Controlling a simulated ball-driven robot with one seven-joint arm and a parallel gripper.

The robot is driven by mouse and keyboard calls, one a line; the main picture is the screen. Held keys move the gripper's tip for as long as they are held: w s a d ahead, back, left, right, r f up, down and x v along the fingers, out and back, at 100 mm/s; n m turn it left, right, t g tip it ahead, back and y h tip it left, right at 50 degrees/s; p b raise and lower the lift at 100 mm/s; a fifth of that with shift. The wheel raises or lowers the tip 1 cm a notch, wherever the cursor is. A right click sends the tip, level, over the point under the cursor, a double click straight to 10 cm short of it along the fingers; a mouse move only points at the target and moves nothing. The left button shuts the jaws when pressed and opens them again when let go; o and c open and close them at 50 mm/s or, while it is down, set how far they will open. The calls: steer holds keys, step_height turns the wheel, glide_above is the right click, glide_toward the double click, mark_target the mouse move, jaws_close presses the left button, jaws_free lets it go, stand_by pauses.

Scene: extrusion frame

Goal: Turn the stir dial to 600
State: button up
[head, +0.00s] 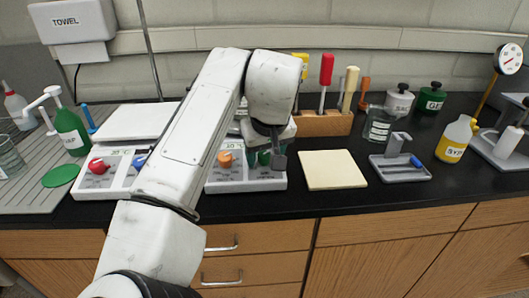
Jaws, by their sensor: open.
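Two white hot-plate units with grey front panels stand on the black bench. The left unit (118,172) has a red dial (98,166) and a blue dial (138,162), the blue one close to my arm's edge. The right unit (247,186) has an orange dial (225,159) and a green dial (264,158). My gripper (270,153) is open, pointing down at the green dial and partly covering it. I cannot tell whether the fingers touch it. The panel labels and dial settings are too small to read, so I cannot tell which dial is for stirring.
My arm hides the gap between the units. A wooden rack (325,123) with several tools stands behind my gripper. A cream board (331,169) lies to the right, then a grey tray (400,170) and a yellow bottle (455,140). Drawers lie below the bench's front edge.

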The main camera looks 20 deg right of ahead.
steer(key=shift+c, duration=0.2)
jaws_close()
stand_by(0.3)
